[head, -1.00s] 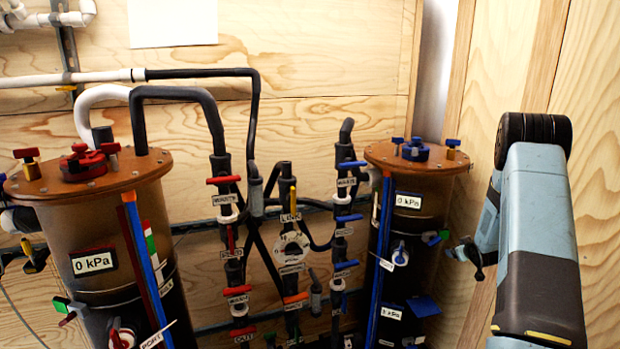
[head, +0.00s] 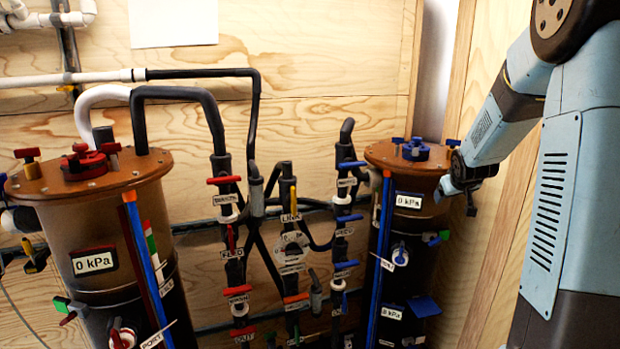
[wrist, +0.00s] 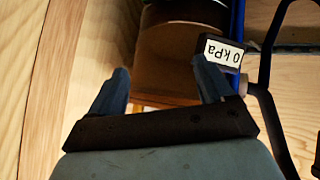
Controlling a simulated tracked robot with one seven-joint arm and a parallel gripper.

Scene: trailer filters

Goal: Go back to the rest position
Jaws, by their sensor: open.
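My gripper (head: 447,190) is at the right in the head view, at the end of my blue-grey arm. It appears just in front of or beside the right filter tank (head: 408,230), near the tank's upper side; I cannot tell the exact gap. In the wrist view my gripper (wrist: 163,85) has its two fingers spread apart with nothing between them. Beyond the fingers is the brown tank (wrist: 165,60) with a "0 kPa" label (wrist: 222,53), seen upside down close to the right finger.
The left filter tank (head: 90,235) has a red cap. Between the tanks stand black pipes with red and blue valve handles (head: 223,180). A plywood wall (head: 300,60) is behind. A dark pipe (wrist: 268,100) runs near the right finger in the wrist view.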

